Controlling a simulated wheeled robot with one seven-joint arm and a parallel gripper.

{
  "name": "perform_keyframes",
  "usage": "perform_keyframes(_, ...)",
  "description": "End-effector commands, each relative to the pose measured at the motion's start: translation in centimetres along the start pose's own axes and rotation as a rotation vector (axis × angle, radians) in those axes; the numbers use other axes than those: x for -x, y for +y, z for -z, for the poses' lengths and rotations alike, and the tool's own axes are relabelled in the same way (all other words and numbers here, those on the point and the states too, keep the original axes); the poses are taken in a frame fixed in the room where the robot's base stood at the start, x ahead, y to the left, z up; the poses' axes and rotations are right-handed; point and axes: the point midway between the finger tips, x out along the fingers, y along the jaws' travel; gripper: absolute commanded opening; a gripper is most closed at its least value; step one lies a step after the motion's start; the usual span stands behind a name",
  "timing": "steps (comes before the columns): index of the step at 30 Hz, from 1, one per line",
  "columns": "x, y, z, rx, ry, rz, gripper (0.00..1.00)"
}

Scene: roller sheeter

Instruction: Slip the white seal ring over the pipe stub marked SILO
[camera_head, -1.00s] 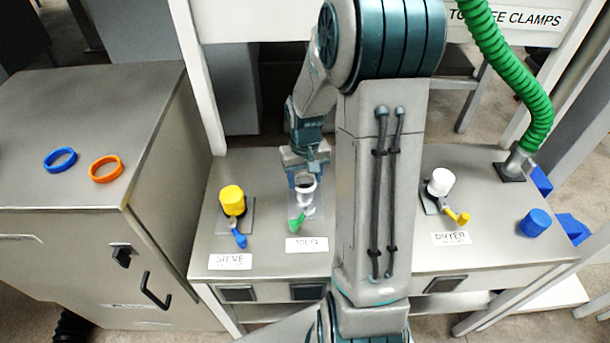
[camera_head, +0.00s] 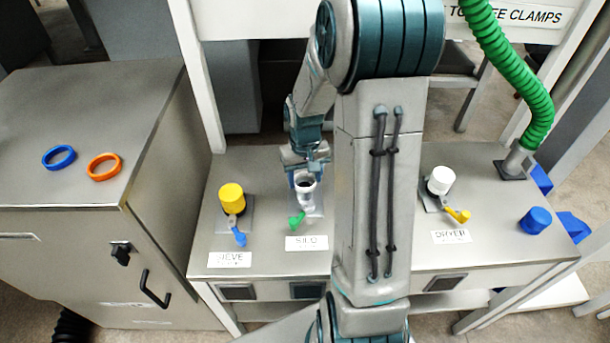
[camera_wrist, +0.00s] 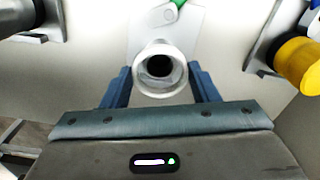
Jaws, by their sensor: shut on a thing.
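My gripper (camera_head: 305,172) is over the SILO pipe stub (camera_head: 305,194), fingers pointing down. In the wrist view my gripper (camera_wrist: 158,82) has its two blue fingers on either side of the white seal ring (camera_wrist: 158,93), shut on it. The ring's pale rim circles the stub's dark opening in that view, so the two look roughly lined up. I cannot tell whether the ring is above the stub's rim or around it. The SILO label (camera_head: 306,242) and a green lever (camera_head: 297,220) are in front of the stub.
A yellow-capped stub (camera_head: 232,199) marked SIEVE stands left; a white-capped stub (camera_head: 440,181) marked DRYER stands right, past my arm. A blue cap (camera_head: 535,221) is farther right. A blue ring (camera_head: 59,157) and an orange ring (camera_head: 104,167) lie on the left cabinet.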

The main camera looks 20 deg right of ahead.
Motion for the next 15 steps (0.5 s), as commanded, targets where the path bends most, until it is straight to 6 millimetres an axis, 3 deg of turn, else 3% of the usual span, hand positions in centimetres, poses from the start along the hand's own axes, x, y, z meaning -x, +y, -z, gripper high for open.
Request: perform_keyframes(15,-0.93,0.0,-0.01,0.0,0.0,0.0,0.33)
